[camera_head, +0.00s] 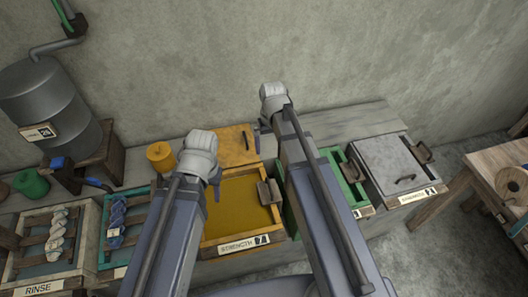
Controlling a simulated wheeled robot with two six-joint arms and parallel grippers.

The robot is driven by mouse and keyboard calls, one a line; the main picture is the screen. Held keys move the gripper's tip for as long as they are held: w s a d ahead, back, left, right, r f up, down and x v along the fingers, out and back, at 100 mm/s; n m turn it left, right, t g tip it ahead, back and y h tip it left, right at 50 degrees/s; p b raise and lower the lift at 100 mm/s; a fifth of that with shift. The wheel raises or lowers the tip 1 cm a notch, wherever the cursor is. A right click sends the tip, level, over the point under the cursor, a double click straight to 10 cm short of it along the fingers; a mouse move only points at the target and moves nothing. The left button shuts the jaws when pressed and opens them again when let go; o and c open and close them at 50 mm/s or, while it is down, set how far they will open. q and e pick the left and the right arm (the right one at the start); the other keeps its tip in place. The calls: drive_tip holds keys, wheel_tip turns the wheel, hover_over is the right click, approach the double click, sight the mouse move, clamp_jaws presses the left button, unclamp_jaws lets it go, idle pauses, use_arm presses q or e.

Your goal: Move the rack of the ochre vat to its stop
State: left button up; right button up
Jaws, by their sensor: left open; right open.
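The ochre vat (238,205) is a wooden-framed box with ochre liquid, in the middle of the head view. Its front carries a label (245,243) reading STRENGTH. A grey-brown handled piece (268,192) sits at its right side; I cannot tell whether it belongs to the rack. An ochre panel (235,146) stands behind the vat. My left gripper (203,155) is open over the vat's back left corner. My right gripper (272,105) is open, beyond the vat's back right in the picture. My arms hide parts of the vat's left and right sides.
A blue vat (123,225) and a RINSE vat (50,238) with hanging skeins lie left. A green-framed vat (350,180) and a grey-lidded vat (392,165) lie right. An ochre pot (160,157) and a metal drum (55,105) stand behind. A wooden table is far right.

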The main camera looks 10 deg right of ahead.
sight(270, 186)
wheel_tip(270, 186, down, 27)
drive_tip(key=b, duration=2.7)
drive_tip(key=shift+w, duration=0.1)
drive_tip(key=shift+c, duration=0.2)
clamp_jaws()
drive_tip(key=shift+r, duration=0.1)
